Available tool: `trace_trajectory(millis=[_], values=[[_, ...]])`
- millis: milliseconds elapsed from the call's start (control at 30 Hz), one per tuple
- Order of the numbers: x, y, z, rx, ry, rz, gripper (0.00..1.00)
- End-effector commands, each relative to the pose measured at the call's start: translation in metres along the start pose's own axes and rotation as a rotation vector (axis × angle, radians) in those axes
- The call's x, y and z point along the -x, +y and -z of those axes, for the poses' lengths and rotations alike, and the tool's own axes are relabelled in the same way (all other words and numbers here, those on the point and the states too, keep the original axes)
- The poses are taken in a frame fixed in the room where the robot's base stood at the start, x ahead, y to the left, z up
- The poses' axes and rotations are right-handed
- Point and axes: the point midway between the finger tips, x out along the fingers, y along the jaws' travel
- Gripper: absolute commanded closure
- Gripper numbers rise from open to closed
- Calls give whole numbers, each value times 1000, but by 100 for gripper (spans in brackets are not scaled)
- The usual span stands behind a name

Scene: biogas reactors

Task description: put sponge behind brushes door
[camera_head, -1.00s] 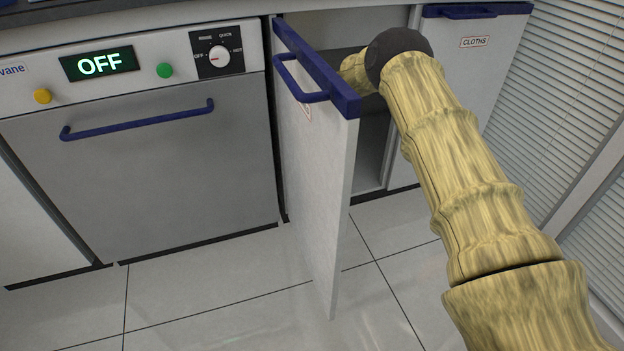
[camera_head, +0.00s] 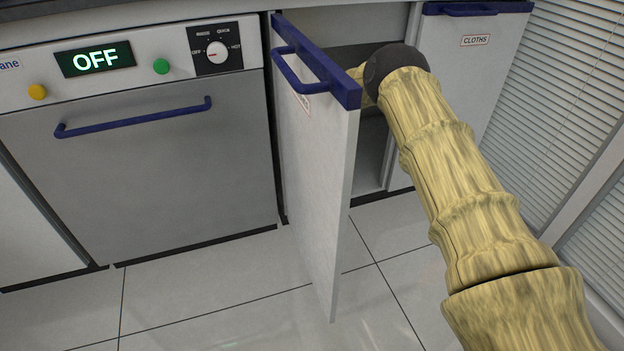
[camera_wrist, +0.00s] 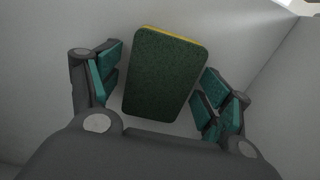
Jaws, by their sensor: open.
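The sponge (camera_wrist: 163,78), dark green with a thin yellow edge, shows in the wrist view between the fingers of my gripper (camera_wrist: 160,95). My gripper is open, with a gap between the sponge and the teal pads on either side. A pale surface lies behind the sponge; I cannot tell whether the sponge rests on it. In the head view an open cabinet door (camera_head: 312,170) with a blue top edge and handle stands out from the cabinet. Its small label is too slanted to read. My arm reaches into the cabinet opening behind it, which hides my gripper and the sponge there.
A door labelled CLOTHS (camera_head: 472,60) is at the right of the opening, beside window blinds (camera_head: 570,110). An appliance (camera_head: 150,150) reading OFF stands at the left. The tiled floor (camera_head: 230,300) in front is clear.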

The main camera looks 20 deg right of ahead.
Motion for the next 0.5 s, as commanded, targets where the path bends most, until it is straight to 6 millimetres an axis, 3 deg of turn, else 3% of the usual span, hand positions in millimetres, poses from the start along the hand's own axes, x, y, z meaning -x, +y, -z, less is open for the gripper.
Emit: trace_trajectory(millis=[267, 500], values=[[4, 0, 0, 0, 1, 0, 22], [28, 0, 0, 0, 1, 0, 22]])
